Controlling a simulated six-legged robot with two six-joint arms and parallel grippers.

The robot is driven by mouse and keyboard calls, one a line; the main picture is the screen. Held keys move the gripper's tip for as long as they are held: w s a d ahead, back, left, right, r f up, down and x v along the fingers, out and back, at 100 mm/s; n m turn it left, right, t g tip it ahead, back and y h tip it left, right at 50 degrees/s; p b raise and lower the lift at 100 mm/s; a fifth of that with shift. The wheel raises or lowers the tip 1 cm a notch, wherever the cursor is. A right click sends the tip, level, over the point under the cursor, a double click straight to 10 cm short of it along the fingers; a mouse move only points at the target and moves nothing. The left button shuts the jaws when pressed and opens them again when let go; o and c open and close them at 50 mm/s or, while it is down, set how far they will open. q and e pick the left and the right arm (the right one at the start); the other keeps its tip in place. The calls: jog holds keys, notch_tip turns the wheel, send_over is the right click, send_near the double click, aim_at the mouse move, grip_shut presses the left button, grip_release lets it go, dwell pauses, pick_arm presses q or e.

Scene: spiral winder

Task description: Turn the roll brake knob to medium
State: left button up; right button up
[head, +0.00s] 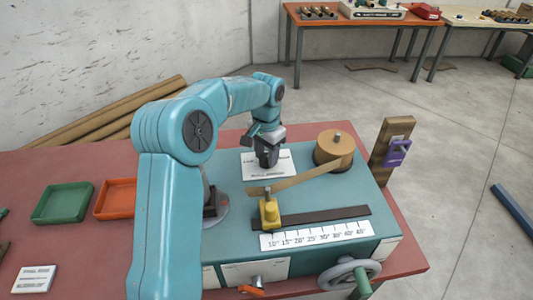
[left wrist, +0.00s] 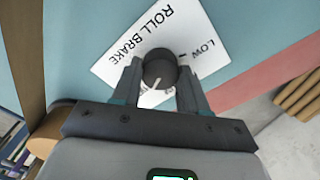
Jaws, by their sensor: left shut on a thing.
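The roll brake knob (left wrist: 159,67) is a dark round knob on a white label plate (left wrist: 128,42) in the left wrist view. The plate reads "ROLL BRAKE", with "LOW" and a short dark tick right of the knob. No medium mark can be read; the lower plate is hidden by my gripper. My left gripper (head: 266,161) points down over this plate in the head view, and hides most of the knob there. In the left wrist view its two fingers stand on either side of the knob, shut on it. My right gripper is not in view.
A brown paper roll (head: 334,150) stands right of the knob, its strip running to a yellow block (head: 269,212). A white scale (head: 317,235), handwheel (head: 349,275), purple clamp on a post (head: 397,152), and green (head: 63,203) and orange trays (head: 116,199) are nearby.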

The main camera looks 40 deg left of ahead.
pick_arm(q)
jog(key=n, duration=0.6)
jog(key=shift+n, duration=0.4)
jog(key=n+b, duration=0.1)
jog(key=n, duration=0.4)
jog(key=shift+r+n, duration=0.1)
jog(key=shift+n, duration=0.3)
jog(key=o, duration=0.9)
jog(key=shift+c, duration=0.2)
jog(key=shift+o, duration=1)
jog(key=shift+s+d+r, duration=0.1)
